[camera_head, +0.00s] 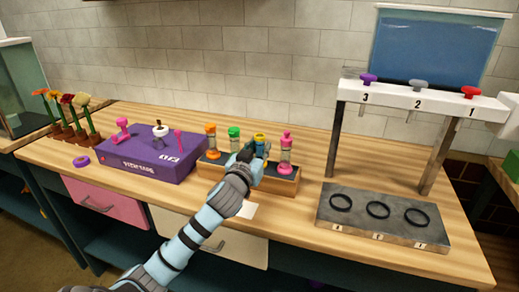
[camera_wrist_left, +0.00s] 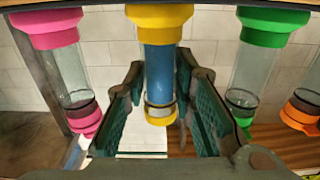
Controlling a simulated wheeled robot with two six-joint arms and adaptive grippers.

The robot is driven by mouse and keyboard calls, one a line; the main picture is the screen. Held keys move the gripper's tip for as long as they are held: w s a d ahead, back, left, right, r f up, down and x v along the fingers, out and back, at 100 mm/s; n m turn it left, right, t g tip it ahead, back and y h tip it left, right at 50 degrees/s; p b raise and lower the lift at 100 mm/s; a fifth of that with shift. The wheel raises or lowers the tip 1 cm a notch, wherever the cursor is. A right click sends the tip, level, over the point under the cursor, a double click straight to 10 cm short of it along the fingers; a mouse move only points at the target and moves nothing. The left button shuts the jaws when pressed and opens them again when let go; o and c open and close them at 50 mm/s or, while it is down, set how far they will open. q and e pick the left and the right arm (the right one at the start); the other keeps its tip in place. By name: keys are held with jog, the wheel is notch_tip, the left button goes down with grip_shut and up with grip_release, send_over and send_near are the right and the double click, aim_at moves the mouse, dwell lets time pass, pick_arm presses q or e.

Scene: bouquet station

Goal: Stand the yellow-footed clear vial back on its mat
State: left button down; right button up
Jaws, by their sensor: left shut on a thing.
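The yellow-ended vial (camera_wrist_left: 160,68) is between the fingers of my left gripper (camera_wrist_left: 158,105), which is shut on it. The left wrist view seems upside down, so the yellow band at its top is probably the foot. The vial's middle looks blue there, unlike its clear neighbours. In the head view, my left gripper (camera_head: 252,158) is at the wooden rack (camera_head: 275,184), with the yellow vial's top (camera_head: 260,137) showing above it. The vial stands in line with its neighbours; whether its foot touches the rack is hidden. No mat is clearly visible. My right gripper is out of view.
Orange (camera_head: 211,140), green (camera_head: 234,139) and pink (camera_head: 286,152) vials stand in the rack close beside. A purple box (camera_head: 150,160) is left, a white card (camera_head: 247,210) in front. A white-topped stand (camera_head: 430,103) and a ringed grey block (camera_head: 380,228) are right.

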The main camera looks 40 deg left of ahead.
pick_arm(q)
jog(key=c, duration=1.3)
grip_release()
jog(key=shift+c, duration=0.2)
jog(key=v, duration=1.2)
jog(key=shift+p, duration=0.4)
